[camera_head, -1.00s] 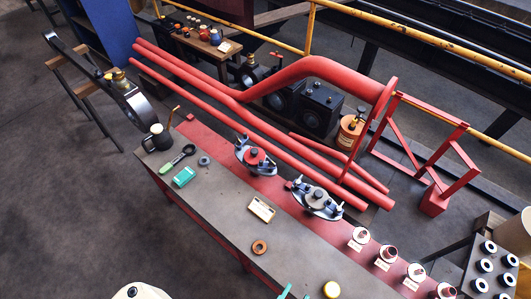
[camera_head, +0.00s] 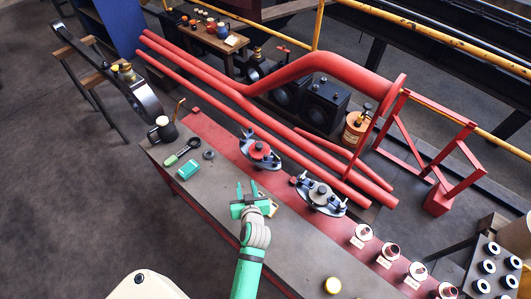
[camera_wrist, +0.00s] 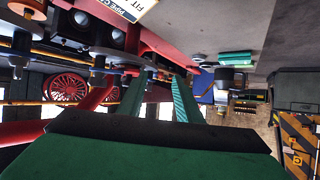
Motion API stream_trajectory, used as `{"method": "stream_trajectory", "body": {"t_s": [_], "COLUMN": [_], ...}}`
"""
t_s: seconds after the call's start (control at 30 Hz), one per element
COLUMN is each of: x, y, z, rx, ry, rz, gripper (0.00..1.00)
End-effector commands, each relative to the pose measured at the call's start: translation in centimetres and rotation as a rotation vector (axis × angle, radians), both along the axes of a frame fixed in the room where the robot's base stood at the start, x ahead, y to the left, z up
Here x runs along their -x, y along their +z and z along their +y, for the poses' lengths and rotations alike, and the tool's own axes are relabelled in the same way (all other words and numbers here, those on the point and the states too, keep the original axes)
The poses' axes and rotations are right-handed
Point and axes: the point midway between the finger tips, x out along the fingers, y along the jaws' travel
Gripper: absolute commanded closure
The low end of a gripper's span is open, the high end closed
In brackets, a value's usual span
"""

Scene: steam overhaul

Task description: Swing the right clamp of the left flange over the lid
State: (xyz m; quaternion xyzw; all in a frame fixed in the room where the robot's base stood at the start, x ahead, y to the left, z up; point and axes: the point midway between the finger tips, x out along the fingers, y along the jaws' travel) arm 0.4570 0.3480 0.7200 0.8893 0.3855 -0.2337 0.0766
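The left flange (camera_head: 262,153) sits on the red strip of the bench, with a red lid (camera_head: 259,150) and a black knob on top. A clamp stands at each end of it; the right clamp (camera_head: 276,163) looks small and I cannot tell its exact angle. The right flange (camera_head: 319,195) has a grey lid and its own clamps. My gripper (camera_head: 246,188) is above the bench, in front of the left flange and apart from it. Its two green fingers are spread and empty; they also show in the wrist view (camera_wrist: 158,98).
A teal box (camera_head: 188,170), a green-handled tool (camera_head: 183,151) and a dark ring (camera_head: 208,154) lie at the bench's left. Red pipes (camera_head: 230,105) run behind the flanges. Labelled fittings (camera_head: 389,251) line the right.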

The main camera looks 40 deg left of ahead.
Motion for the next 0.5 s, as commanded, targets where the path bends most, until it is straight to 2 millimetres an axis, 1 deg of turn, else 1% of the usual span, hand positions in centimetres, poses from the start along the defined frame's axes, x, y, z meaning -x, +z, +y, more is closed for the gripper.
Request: {"method": "stream_trajectory", "body": {"t_s": [0.03,0.2,0.33,0.4,0.5], "x": [-1.0,-2.6,-3.6,-4.2,-5.0], "y": [0.4,0.9,1.5,1.8,2.2], "z": [1.7,6.4,9.0,10.1,11.1], "rx": [0.023,0.119,0.210,0.265,0.351], "ry": [0.062,0.273,0.435,0.520,0.641], "rz": [-0.012,-0.033,-0.056,-0.068,-0.086], "gripper": [0.68,0.68,0.68,0.68,0.68]}}
